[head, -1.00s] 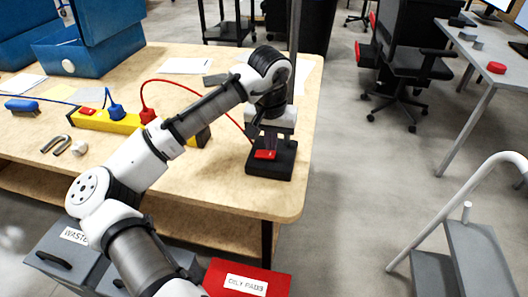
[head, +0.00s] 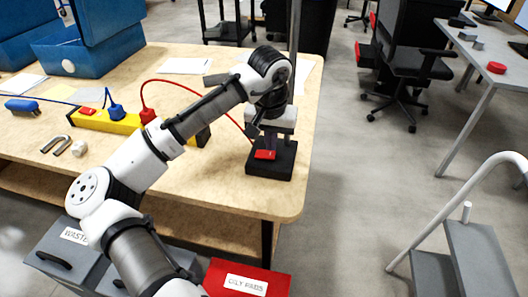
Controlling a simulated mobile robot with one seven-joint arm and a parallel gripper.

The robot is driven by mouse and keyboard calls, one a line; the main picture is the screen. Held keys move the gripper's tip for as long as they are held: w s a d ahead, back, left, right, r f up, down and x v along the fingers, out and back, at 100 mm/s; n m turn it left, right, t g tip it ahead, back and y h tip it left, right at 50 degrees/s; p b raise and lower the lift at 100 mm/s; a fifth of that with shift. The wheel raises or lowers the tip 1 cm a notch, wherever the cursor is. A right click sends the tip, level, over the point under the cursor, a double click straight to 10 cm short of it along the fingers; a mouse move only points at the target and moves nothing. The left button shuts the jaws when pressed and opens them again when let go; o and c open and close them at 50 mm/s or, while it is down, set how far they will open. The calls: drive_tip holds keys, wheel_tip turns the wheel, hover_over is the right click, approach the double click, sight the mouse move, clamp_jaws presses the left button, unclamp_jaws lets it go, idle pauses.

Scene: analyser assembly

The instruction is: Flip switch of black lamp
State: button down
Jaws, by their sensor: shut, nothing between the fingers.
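The black lamp's base (head: 271,168) stands on the wooden table near its right front corner. A red switch (head: 264,155) sits on top of the base. The lamp's pole (head: 293,40) rises behind my arm. My gripper (head: 268,148) points down over the base, shut and empty, with its fingertips at or just above the red switch. I cannot tell whether they touch it. My gripper and wrist hide part of the base and pole.
A yellow power strip (head: 105,122) with blue and red plugs lies left of my arm. A red cable (head: 195,86) runs from it to the lamp. Blue bins (head: 95,50) stand at the back left. A red box (head: 232,280) and grey bins are below the table's front edge.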

sight(271, 154)
drive_tip(key=shift+f+b, duration=0.4)
drive_tip(key=shift+f, duration=0.5)
idle(0.5)
wheel_tip(271, 154, up, 7)
drive_tip(key=p, duration=0.7)
drive_tip(key=shift+r, duration=0.1)
idle(0.5)
